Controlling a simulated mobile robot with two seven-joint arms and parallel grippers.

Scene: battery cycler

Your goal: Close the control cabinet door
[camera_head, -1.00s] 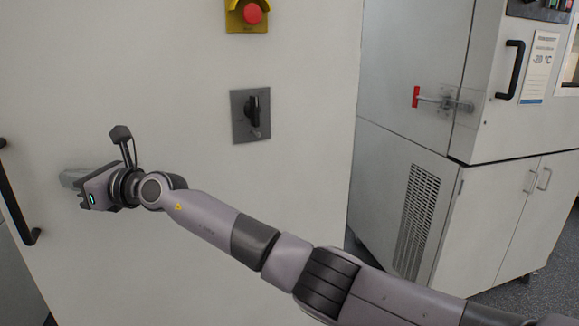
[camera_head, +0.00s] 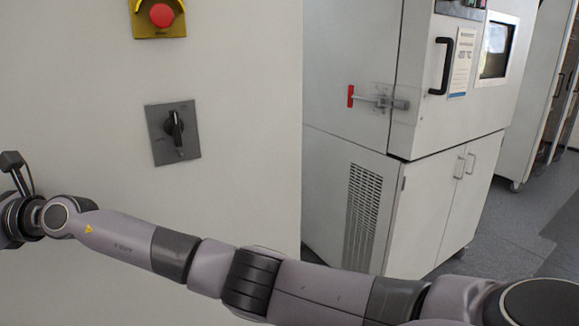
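The control cabinet door (camera_head: 240,90) is a large pale panel filling the left half of the head view. It carries a red emergency stop button (camera_head: 161,15) on a yellow plate and a black rotary switch (camera_head: 173,127) on a grey plate. The door's right edge is in view; its left edge and black handle are outside the frame. I cannot tell how far it stands open. My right arm crosses in front of it from the lower right, with its wrist at the left edge. The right gripper itself is cut off. My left gripper is not in view.
A white chamber cabinet (camera_head: 350,60) stands right of the door, with a red-ended latch (camera_head: 352,96), a black handle (camera_head: 441,66) and a vent grille (camera_head: 362,215). Further cabinets stand behind at the far right. Grey floor (camera_head: 500,225) is open at the right.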

